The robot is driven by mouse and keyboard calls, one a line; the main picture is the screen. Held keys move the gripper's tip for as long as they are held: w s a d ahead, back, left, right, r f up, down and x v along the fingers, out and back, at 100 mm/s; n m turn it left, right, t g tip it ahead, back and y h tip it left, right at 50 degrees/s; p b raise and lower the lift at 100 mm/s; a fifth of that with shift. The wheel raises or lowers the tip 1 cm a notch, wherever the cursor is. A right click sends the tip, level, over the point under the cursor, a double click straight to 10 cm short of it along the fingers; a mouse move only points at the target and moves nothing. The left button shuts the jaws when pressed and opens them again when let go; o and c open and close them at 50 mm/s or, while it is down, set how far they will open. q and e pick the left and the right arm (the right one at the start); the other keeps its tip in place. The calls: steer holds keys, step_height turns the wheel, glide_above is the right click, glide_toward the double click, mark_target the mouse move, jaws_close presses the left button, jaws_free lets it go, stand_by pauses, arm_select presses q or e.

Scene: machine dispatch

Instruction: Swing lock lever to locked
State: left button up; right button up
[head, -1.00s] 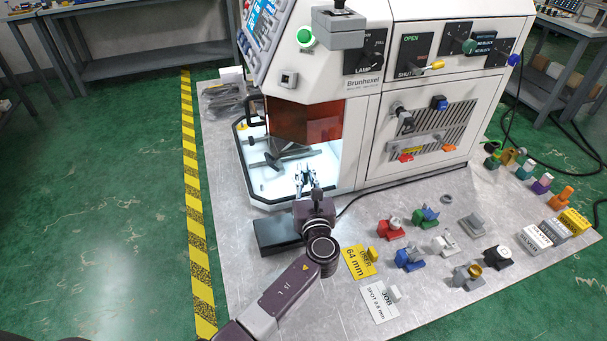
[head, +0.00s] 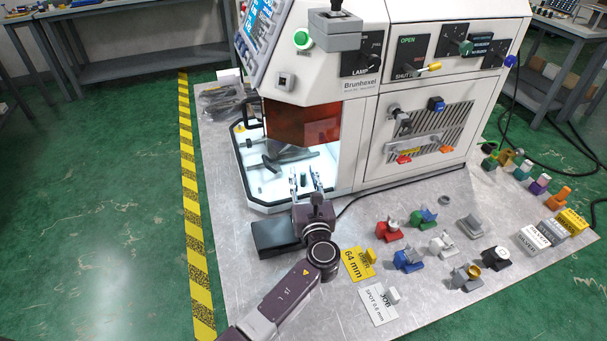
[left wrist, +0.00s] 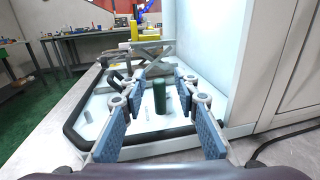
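A dark green upright cylinder (head: 303,179), which looks like a lever's grip, stands in the lit bay of the white machine. It also shows in the left wrist view (left wrist: 161,97). Grey bars (left wrist: 150,62) cross behind it; I cannot tell whether they join it. My left gripper (head: 306,184) is at the bay's front. In the left wrist view its blue-padded fingers (left wrist: 162,122) are wide apart, one on each side of the cylinder, with gaps and nothing held. The cylinder is just beyond or between the fingertips. My right gripper is not in view.
An orange-brown shield (head: 303,124) hangs over the bay. A black rail (left wrist: 72,125) edges its floor at the left. A dark block (head: 275,235) lies beside my left wrist.

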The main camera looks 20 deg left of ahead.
arm_select(q)
steer(key=v, duration=1.1)
steer(key=shift+s, duration=0.25)
steer(key=shift+d, duration=0.1)
